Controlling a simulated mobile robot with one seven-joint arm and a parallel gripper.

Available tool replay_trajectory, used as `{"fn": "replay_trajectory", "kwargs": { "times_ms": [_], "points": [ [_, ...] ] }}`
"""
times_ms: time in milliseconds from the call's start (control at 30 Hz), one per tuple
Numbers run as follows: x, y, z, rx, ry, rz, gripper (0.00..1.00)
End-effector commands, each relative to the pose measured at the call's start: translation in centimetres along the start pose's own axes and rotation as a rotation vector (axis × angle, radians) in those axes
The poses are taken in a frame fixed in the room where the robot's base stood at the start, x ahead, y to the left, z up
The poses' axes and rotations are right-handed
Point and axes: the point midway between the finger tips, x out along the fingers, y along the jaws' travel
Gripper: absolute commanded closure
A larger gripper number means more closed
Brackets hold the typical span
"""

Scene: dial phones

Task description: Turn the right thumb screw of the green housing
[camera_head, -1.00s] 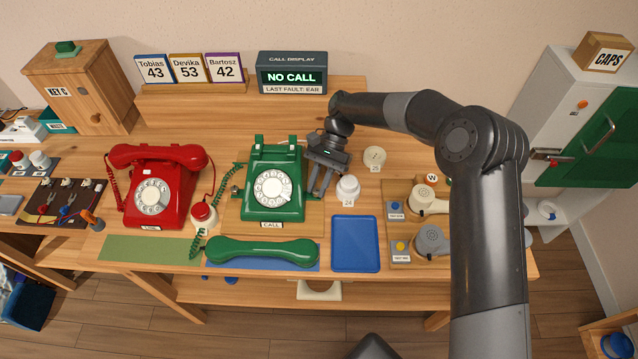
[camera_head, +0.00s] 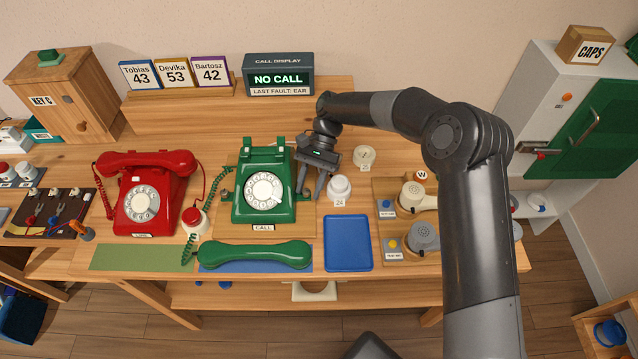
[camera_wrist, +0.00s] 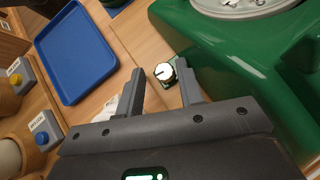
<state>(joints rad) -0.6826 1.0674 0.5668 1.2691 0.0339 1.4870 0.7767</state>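The green housing (camera_head: 264,185) is a dial phone on the wooden table, with a "CALL" label in front. Its right thumb screw (camera_wrist: 163,72) shows in the wrist view as a small round knob with a white face and a dark line, low beside the green wall. My gripper (camera_head: 311,192) points down at the housing's right side. In the wrist view my gripper (camera_wrist: 160,82) is open, its two fingers on either side of the knob in the picture. I see no contact; the height gap is unclear. In the head view the knob cannot be made out by the fingers.
A white round piece labelled 24 (camera_head: 339,187) stands close right of my gripper. The blue tray (camera_head: 348,245) lies in front of it. The green handset (camera_head: 255,255) lies before the housing. A red phone (camera_head: 145,195) stands left. The display (camera_head: 279,76) reads "NO CALL".

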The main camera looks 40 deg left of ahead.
Motion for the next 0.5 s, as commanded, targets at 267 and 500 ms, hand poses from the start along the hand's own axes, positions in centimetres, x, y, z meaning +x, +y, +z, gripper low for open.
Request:
{"fn": "replay_trajectory", "kwargs": {
  "times_ms": [267, 500],
  "points": [
    [0.05, -0.36, 0.24, 0.005, -0.001, -0.015, 0.59],
    [-0.06, -0.02, 0.27, 0.123, -0.002, -0.136, 0.59]
  ]
}}
